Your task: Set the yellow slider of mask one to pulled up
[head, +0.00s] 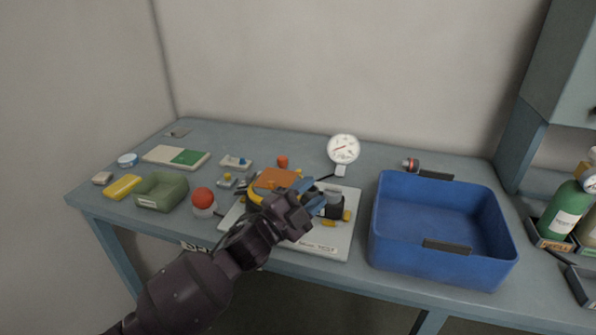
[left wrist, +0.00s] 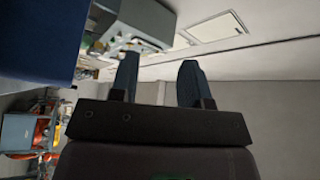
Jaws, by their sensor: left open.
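A pale board (head: 335,250) with a printed label lies near the table's front edge. On it are an orange block (head: 278,179) with a yellow curved part (head: 254,196) at its left, and a dark fitting (head: 331,207) with yellow pieces (head: 347,215) beside it. I cannot tell which yellow part is the slider of mask one, or its position. My left gripper (head: 314,192) is above the board's middle, its blue fingers beside the dark fitting, and hides part of the board. It is open and empty; its fingers stand apart in the left wrist view (left wrist: 158,76). My right gripper is not in view.
A blue bin (head: 385,245) stands right of the board. A round gauge (head: 343,149) stands behind it. Green bottles (head: 565,212) stand at the far right.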

